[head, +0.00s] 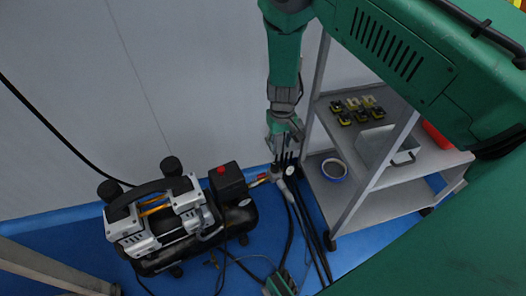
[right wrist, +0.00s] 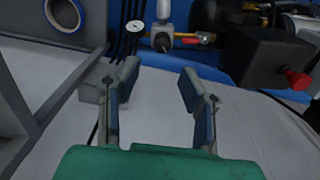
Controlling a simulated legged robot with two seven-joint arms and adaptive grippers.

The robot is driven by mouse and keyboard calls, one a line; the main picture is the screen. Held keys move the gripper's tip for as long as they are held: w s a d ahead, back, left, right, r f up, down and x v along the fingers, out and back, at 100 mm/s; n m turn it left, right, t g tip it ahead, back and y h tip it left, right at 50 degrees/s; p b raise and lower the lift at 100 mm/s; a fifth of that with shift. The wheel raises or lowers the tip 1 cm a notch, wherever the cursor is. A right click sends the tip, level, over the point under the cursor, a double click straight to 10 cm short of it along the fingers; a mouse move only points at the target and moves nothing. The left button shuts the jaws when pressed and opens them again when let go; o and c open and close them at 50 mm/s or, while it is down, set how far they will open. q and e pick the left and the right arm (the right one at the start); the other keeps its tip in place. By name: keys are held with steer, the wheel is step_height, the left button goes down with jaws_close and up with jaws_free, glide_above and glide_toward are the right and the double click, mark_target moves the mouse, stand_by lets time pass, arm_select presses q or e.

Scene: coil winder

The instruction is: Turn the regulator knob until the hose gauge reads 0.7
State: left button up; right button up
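The regulator (right wrist: 164,16) is a pale grey body beside the compressor, with a dark round part at its lower end in the right wrist view; I cannot tell whether that part is the knob. A small white round gauge (right wrist: 135,26) sits left of it; its reading is too small to make out. In the head view the regulator (head: 277,172) is small and partly behind my right gripper (head: 284,148). In the right wrist view my right gripper (right wrist: 158,82) is open and empty, with its fingers apart from the regulator. A green-grey part at the head view's bottom edge may be my left gripper.
A compressor (head: 150,250) with a black box and red button (right wrist: 296,79) stands beside the regulator. A yellow-red valve (right wrist: 196,38) adjoins it. Dark hoses run over the blue floor. A pale wall stands behind.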

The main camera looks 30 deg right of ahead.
mark_target(275, 164)
steer(key=f+b, duration=0.2)
steer(key=f, duration=0.2)
steer(key=w+f+b, duration=0.1)
steer(key=f, duration=0.4)
steer(key=f+b, duration=0.2)
steer(key=f, duration=0.2)
steer(key=shift+w+a+f+b, duration=0.1)
steer(key=shift+w+f+b, duration=0.1)
steer(key=shift+f+b, duration=0.15)
arm_select(q)
steer(key=f, duration=0.5)
steer(key=shift+w+f, duration=0.35)
arm_select(e)
steer(key=shift+r, duration=0.1)
jaws_close()
